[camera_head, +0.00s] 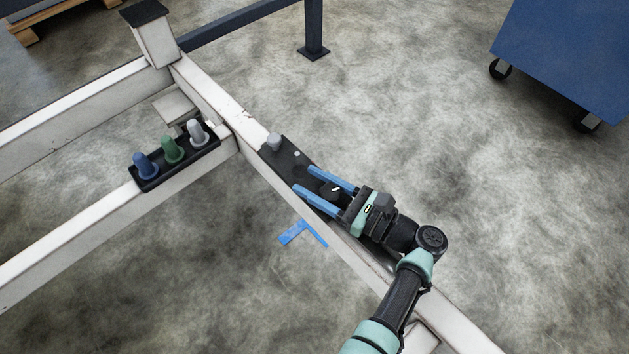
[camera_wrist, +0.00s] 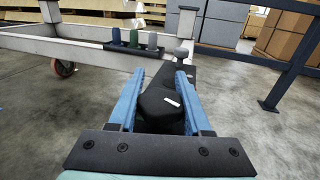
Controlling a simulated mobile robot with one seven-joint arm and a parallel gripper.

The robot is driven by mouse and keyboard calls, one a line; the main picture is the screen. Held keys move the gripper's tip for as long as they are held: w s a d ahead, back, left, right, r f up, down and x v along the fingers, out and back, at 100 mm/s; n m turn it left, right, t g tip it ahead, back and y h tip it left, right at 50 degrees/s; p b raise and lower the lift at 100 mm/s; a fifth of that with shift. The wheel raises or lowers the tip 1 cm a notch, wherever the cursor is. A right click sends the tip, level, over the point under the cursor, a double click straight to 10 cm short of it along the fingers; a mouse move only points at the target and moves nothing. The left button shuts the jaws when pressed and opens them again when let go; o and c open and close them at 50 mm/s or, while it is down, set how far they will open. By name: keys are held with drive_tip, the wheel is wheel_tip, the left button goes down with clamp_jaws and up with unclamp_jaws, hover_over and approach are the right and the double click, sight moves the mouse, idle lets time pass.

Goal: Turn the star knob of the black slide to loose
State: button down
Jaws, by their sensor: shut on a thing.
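The black slide (camera_head: 289,157) lies along the white frame beam. Its dark star knob (camera_head: 330,191) carries a short white mark and also shows in the wrist view (camera_wrist: 160,103). My gripper (camera_head: 305,178) has its two blue fingers on either side of the knob and is shut on it. The fingertips reach past the knob along the slide. Much of the knob's edge is hidden by the fingers. A grey round peg (camera_head: 274,141) stands at the slide's far end, clear of the fingertips.
A black tray (camera_head: 147,183) on the neighbouring beam holds a blue (camera_head: 145,165), a green (camera_head: 173,150) and a grey (camera_head: 197,133) peg-shaped piece. Blue tape (camera_head: 296,233) lies on the floor. A blue cabinet (camera_head: 565,50) on casters stands at upper right.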

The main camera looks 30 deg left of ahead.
drive_tip(key=shift+c, duration=1.7)
unclamp_jaws()
drive_tip(key=d, duration=0.4)
drive_tip(key=s+d+p, duration=0.1)
drive_tip(key=d, duration=0.8)
drive_tip(key=shift+s+p, duration=0.15)
drive_tip(key=shift+p, duration=0.2)
drive_tip(key=shift+a, duration=0.1)
